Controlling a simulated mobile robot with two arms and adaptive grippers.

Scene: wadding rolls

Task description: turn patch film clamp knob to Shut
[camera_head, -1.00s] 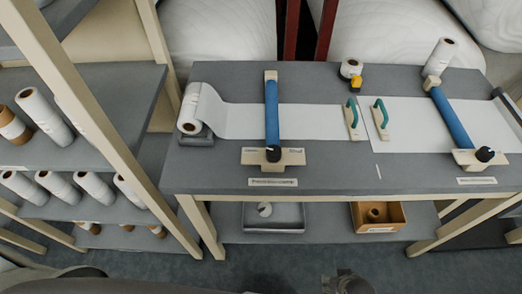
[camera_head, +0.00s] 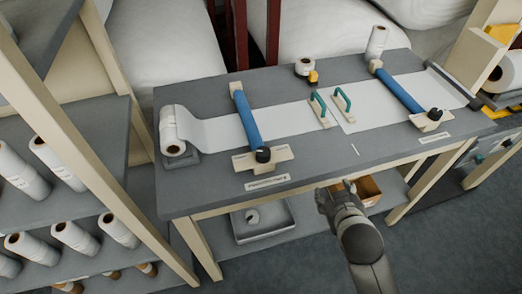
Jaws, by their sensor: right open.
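Two blue clamp bars lie across white film on the grey table (camera_head: 190,195). The left bar (camera_head: 246,117) has a black knob (camera_head: 263,155) on a cream plate (camera_head: 243,161) at its front end. The right bar (camera_head: 397,90) has a similar black knob (camera_head: 435,114) on its own plate. The front labels are too small to read surely, so I cannot tell which is the patch film clamp, nor either knob's setting. My right gripper (camera_head: 336,190) is open and empty, in front of the table's front edge, apart from both knobs. My left gripper is not in view.
A film roll (camera_head: 172,132) sits at the table's left end. Two green-handled blocks (camera_head: 320,110) (camera_head: 342,104) stand mid-table. A tray (camera_head: 262,232) and a cardboard box (camera_head: 370,190) are on the lower shelf. A roll rack post (camera_head: 127,160) stands at left.

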